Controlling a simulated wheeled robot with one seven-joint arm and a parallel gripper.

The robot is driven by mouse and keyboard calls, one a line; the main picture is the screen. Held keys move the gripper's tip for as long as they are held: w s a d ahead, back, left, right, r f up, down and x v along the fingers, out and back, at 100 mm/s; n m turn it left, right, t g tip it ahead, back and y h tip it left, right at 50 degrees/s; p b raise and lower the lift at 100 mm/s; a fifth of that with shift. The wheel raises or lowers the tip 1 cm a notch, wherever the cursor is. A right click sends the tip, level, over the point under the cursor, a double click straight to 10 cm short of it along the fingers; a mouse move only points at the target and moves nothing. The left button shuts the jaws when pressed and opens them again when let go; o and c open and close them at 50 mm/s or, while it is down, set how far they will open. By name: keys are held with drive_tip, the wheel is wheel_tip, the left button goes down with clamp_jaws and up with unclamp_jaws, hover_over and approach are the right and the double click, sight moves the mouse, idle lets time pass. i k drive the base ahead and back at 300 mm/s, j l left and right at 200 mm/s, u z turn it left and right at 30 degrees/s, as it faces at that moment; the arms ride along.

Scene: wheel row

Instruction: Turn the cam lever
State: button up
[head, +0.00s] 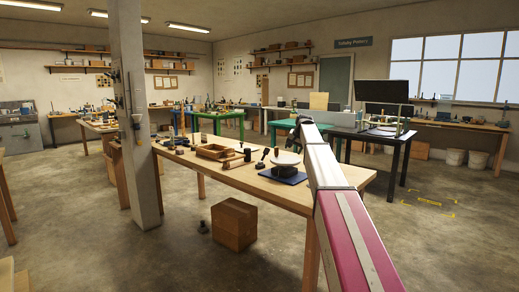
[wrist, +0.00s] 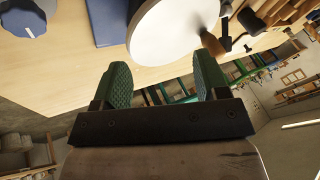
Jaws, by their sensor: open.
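My gripper (wrist: 163,70) is open, with two green ribbed fingers apart and nothing between them. In the wrist view a white round disc (wrist: 172,26) lies just beyond the fingertips, with a small gap visible. A brown knob (wrist: 212,43) shows at the disc's edge; I cannot tell whether it belongs to the cam lever. In the head view the white disc (head: 286,158) sits above a dark blue base plate (head: 283,175) on the wooden table. My gripper (head: 299,121) is at the far end of my arm, above and behind the disc; its fingers are unclear there.
The wooden table (head: 245,180) also bears a wooden tray (head: 214,152) and several small dark tools. A blue-grey knob (wrist: 27,16) lies at the wrist view's corner.

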sight(266, 151)
drive_tip(key=i+j, duration=0.25)
drive_tip(key=i, duration=0.15)
drive_tip(key=i+j, duration=0.25)
drive_tip(key=i, duration=0.15)
